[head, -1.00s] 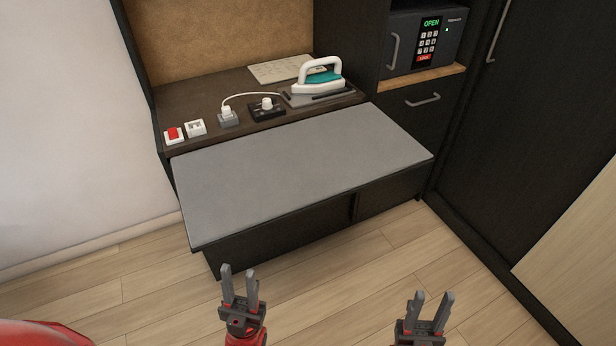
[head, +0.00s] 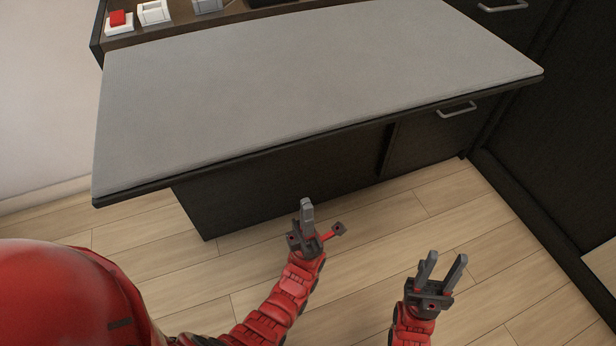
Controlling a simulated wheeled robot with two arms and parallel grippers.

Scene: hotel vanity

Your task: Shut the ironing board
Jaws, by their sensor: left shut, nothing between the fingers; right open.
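The ironing board (head: 310,85) is a grey padded panel with a dark edge. It lies folded out flat, sticking out from the dark cabinet over the floor. My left gripper (head: 307,204) is shut and empty, in front of the board's front edge and apart from it in the picture. My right gripper (head: 444,260) is open and empty, further right over the floor. How high each gripper is relative to the board is hard to tell.
A red switch (head: 118,20) and white sockets (head: 154,12) sit on the dark shelf behind the board. A drawer handle (head: 457,109) shows under the board's right part. A dark cabinet wall (head: 560,130) stands at the right. Wooden floor (head: 390,225) in front is clear.

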